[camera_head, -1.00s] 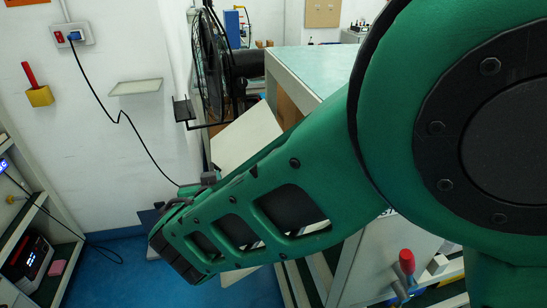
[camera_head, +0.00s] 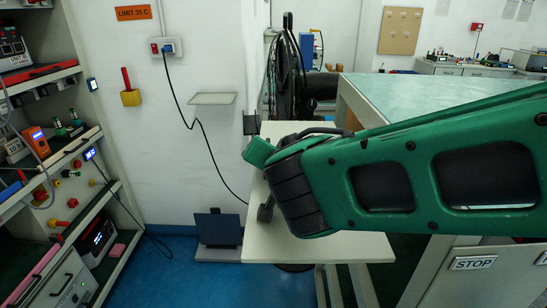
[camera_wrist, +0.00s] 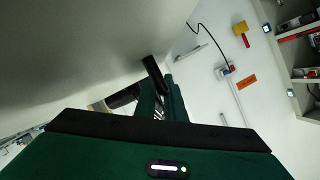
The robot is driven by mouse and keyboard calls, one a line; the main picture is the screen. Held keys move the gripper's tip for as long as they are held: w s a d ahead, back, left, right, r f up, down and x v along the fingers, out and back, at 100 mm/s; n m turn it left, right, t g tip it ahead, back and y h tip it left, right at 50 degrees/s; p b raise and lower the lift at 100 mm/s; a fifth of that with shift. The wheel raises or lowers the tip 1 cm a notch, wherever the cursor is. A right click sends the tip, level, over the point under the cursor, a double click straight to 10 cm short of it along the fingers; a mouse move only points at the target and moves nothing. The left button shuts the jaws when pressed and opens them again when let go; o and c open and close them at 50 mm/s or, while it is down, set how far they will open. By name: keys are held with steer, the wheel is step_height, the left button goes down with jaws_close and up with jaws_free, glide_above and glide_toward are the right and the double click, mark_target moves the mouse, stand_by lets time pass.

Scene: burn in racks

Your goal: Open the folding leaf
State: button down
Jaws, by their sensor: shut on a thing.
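The folding leaf (camera_head: 335,247) is a pale flat panel at the left end of the green-topped bench (camera_head: 420,95). It looks raised close to level in the head view, and my arm covers part of it. In the wrist view its pale surface (camera_wrist: 80,50) fills the upper left. My gripper (camera_wrist: 160,100) is shut on a dark handle (camera_wrist: 154,70) at the leaf. In the head view a dark piece (camera_head: 266,208) shows at the leaf's left side beside my wrist; the fingertips are mostly hidden there.
A black fan (camera_head: 285,75) stands behind the leaf by the wall. Shelves with instruments (camera_head: 60,150) are at the left. Blue floor left of the leaf is clear.

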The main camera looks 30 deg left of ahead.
steer(key=shift+w+d+r, duration=0.2)
steer(key=shift+w+r, duration=0.15)
steer(key=shift+w, duration=0.1)
steer(key=c, duration=2.1)
jaws_free()
steer(key=shift+s, duration=0.15)
steer(key=shift+s+f, duration=0.1)
steer(key=shift+s, duration=0.1)
steer(key=v, duration=1)
steer(key=shift+d, duration=0.2)
steer(key=shift+s, duration=0.15)
